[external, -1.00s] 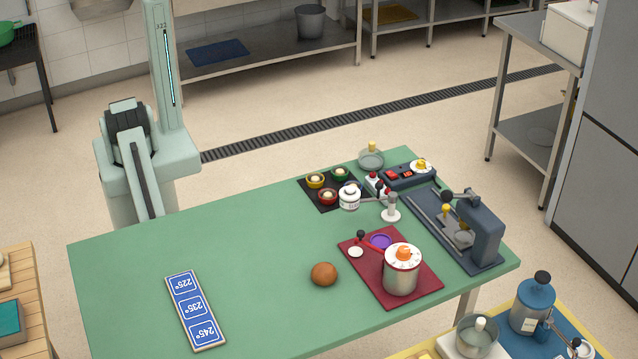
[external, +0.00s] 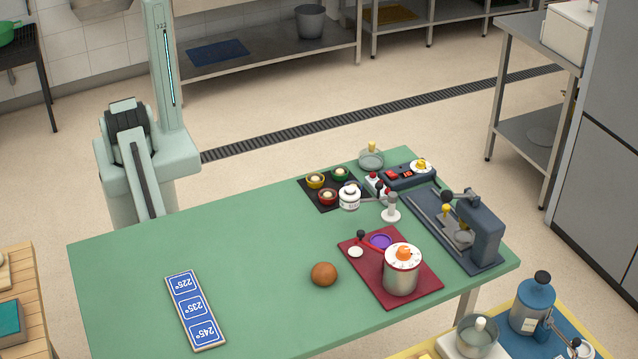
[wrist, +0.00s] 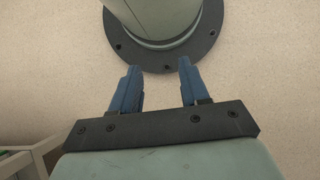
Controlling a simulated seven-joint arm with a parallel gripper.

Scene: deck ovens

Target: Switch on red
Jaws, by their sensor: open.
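A dark control box (external: 427,178) lies at the table's back right corner. It carries small red switches (external: 392,174) and a yellow knob on a white dial (external: 421,166). Whether any switch is on is too small to tell. A red bowl (external: 327,197) sits on a black tray beside a yellow and a green bowl. A red lever with a black knob (external: 361,235) is on a maroon board (external: 421,291). My gripper (wrist: 157,78) is open and empty in the wrist view, above the floor near my base, away from the table items.
A steel canister (external: 400,280) with an orange knob stands on the maroon board. A dark lever machine (external: 480,232) stands at the right. The table's left half is mostly clear.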

